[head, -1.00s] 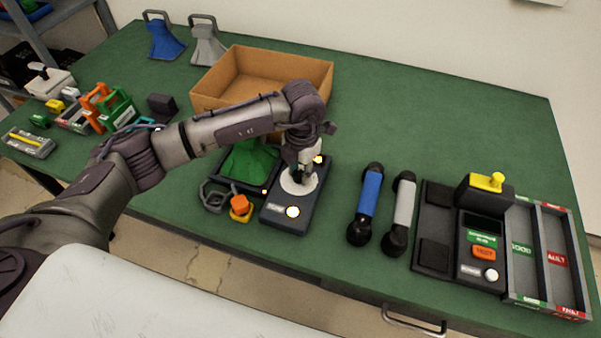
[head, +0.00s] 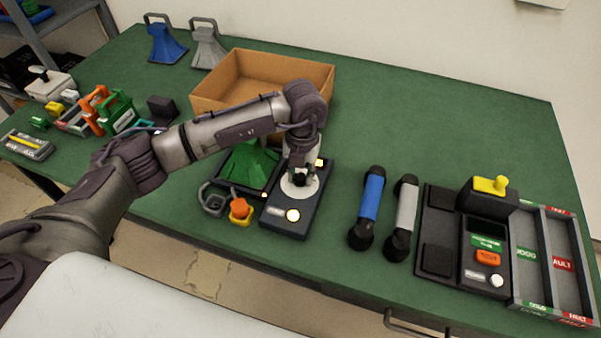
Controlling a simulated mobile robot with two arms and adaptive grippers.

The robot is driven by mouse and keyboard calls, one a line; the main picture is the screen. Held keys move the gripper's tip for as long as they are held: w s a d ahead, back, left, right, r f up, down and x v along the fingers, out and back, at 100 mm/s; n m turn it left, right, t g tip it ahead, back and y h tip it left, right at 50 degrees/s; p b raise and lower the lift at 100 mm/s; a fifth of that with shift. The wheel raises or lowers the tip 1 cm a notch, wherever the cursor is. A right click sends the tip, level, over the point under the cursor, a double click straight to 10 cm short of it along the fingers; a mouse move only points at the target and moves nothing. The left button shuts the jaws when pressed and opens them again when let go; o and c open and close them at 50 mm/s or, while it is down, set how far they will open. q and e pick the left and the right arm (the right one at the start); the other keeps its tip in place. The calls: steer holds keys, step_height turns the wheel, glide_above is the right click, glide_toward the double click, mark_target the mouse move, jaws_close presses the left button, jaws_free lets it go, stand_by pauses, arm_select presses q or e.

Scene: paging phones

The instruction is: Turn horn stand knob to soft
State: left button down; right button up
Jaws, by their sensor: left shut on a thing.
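The horn stand (head: 290,222) is a dark box near the table's front edge. A white round dial (head: 311,189) lies on its top, with a lit round button in front of it and a small lit part behind. A green horn (head: 247,168) rests at the stand's left. My left gripper (head: 300,178) points down over the dial and is shut on the knob at its centre. The gripper hides the knob and most of the dial markings, so the setting cannot be read. My right gripper is not in view.
A cardboard box (head: 323,81) stands behind my left arm. Blue (head: 369,205) and grey (head: 404,212) handsets lie to the right, beside a test station (head: 437,227) and sorting tray (head: 545,285). An orange-and-yellow part (head: 240,208) sits close left of the stand.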

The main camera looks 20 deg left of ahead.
mark_target(302, 176)
arm_select(q)
steer(key=shift+w, duration=0.1)
steer(key=c, duration=0.9)
jaws_free()
steer(key=shift+o, duration=0.2)
step_height(302, 176, up, 12)
steer(key=shift+d, duration=0.2)
